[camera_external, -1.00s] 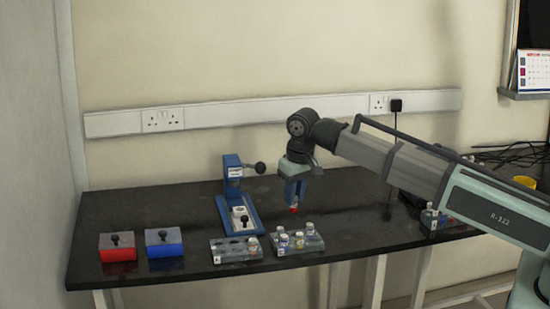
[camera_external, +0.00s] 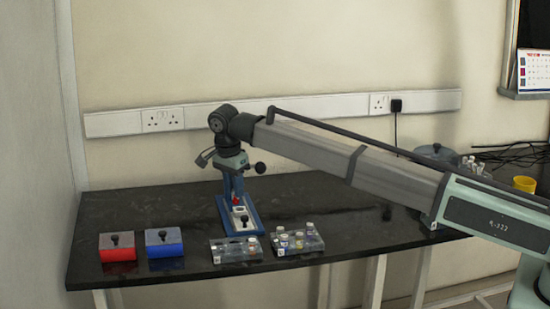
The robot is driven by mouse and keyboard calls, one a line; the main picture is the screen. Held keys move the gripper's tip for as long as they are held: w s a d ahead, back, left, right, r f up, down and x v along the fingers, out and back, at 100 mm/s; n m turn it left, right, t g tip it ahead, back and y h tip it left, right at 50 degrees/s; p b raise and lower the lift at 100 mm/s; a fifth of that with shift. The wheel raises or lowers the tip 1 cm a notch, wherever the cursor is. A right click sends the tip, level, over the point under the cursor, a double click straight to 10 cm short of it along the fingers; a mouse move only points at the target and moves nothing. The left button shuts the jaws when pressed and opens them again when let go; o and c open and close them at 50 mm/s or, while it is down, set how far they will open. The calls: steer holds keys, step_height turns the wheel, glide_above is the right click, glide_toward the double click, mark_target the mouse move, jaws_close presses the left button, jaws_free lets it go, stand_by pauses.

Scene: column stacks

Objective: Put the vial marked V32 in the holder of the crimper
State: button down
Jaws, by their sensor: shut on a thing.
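The blue crimper (camera_external: 252,222) stands on the dark bench, left of centre, with a pale plate on its base and a black ball-ended lever at its upper right. My gripper (camera_external: 236,199) points down in front of the crimper's column, over the rear of its base. It is shut on a small vial with a red top or band (camera_external: 236,201). The vial's marking is too small to read. I cannot tell whether the vial touches the crimper's holder, which is hidden or too small to make out.
Two racks, a left one (camera_external: 222,257) and a right one (camera_external: 289,252) with several vials, stand in front of the crimper. A red box (camera_external: 117,247) and a blue box (camera_external: 164,243) stand at left. A yellow cup (camera_external: 524,184) is far right.

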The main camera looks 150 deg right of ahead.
steer(key=shift+s+d+f+m+y, duration=0.1)
steer(key=shift+s+d+f+m, duration=0.55)
steer(key=shift+s, duration=0.45)
steer(key=shift+s+d+f+m+y, duration=0.1)
steer(key=shift+s+d+f+m, duration=0.4)
steer(key=shift+s+f+m, duration=0.4)
steer(key=shift+s+d+f+m+y, duration=0.1)
steer(key=shift+s+d+f+m, duration=0.45)
steer(key=shift+s+f, duration=0.5)
steer(key=shift+s+f, duration=0.2)
steer(key=shift+f, duration=0.6)
stand_by(0.6)
steer(key=c, duration=0.6)
jaws_free()
steer(key=shift+r, duration=0.15)
steer(key=shift+r, duration=2.85)
